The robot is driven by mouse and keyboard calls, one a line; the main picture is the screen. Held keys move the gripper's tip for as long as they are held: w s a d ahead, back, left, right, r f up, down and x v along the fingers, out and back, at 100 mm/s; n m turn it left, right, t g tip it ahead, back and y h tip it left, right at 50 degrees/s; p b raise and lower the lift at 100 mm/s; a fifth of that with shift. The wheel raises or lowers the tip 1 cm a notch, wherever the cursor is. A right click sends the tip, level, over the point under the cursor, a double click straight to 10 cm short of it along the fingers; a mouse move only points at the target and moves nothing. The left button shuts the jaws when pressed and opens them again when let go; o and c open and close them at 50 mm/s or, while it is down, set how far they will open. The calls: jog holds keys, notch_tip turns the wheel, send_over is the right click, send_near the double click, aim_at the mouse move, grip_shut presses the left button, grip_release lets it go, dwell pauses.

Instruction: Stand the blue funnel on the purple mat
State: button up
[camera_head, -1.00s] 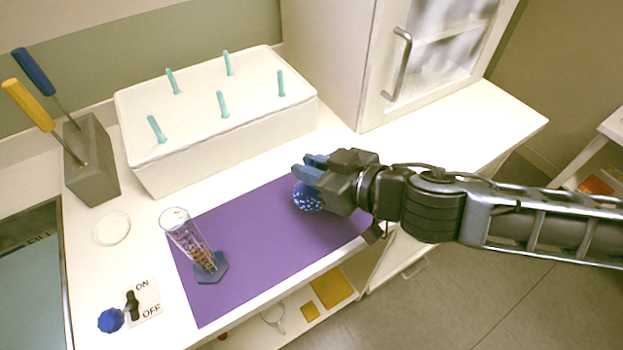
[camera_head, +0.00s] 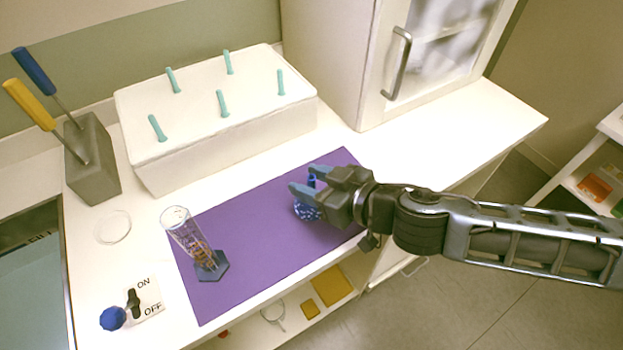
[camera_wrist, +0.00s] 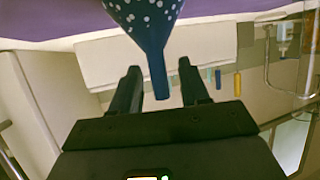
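The blue funnel (camera_head: 306,211), dark blue with white spots, stands wide end down on the right part of the purple mat (camera_head: 250,240). Its narrow spout (camera_head: 312,180) points up. My gripper (camera_head: 306,182) is open at spout height, with the fingers on either side of the spout. In the wrist view the funnel (camera_wrist: 150,18) shows upside down, its spout between my fingertips (camera_wrist: 160,76) with a gap on both sides. My gripper hides part of the funnel's right side in the head view.
A glass cylinder (camera_head: 187,235) on a dark blue foot stands on the mat's left part. A white box (camera_head: 215,140) with teal pegs is behind the mat. An on/off switch plate (camera_head: 144,298) is at front left. A cabinet (camera_head: 340,60) stands behind right.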

jog(key=shift+r, duration=0.1)
jog(key=b+v, duration=0.1)
jog(key=v, duration=1.1)
